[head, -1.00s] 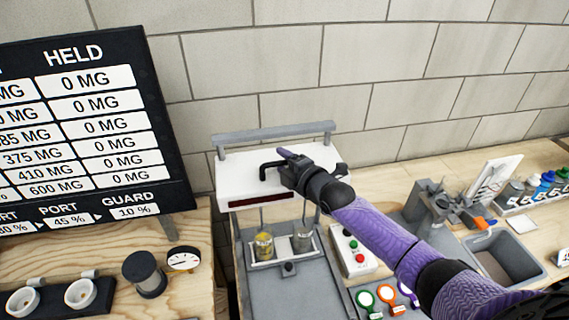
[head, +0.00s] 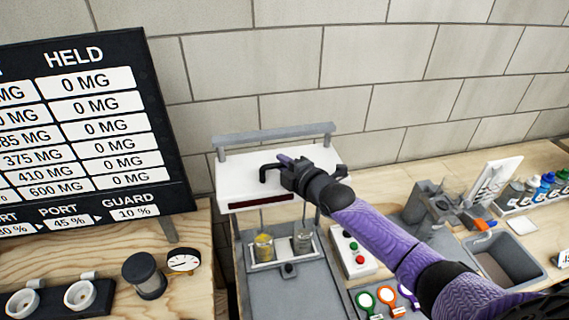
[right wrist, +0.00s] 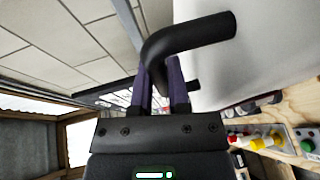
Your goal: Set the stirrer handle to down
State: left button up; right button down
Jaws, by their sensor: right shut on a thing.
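The stirrer is a white box (head: 236,180) with a grey bar along its top, standing above two beakers. Its black bent handle (head: 266,172) sticks out at the front of the box. My right gripper (head: 286,163) is at the handle, its purple fingers partly hidden by its own body. In the right wrist view the black handle (right wrist: 190,38) runs down between the two purple fingers of my right gripper (right wrist: 160,75), which is shut on it. My left gripper is not in view.
A yellow-filled beaker (head: 264,247) and a greyish beaker (head: 303,240) stand below the box. A button box (head: 352,250) is to their right. A grey bin (head: 503,260) and bottles lie further right. A dark board (head: 90,120) stands at left.

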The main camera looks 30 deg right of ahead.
aim_at(284, 197)
dwell(0.8)
notch_tip(284, 197, down, 11)
jog(key=b, duration=0.8)
jog(key=shift+r+b, duration=0.2)
jog(key=shift+b, duration=0.15)
jog(key=shift+s+f, duration=0.1)
jog(key=shift+f, duration=0.1)
jog(key=c, duration=0.6)
grip_release()
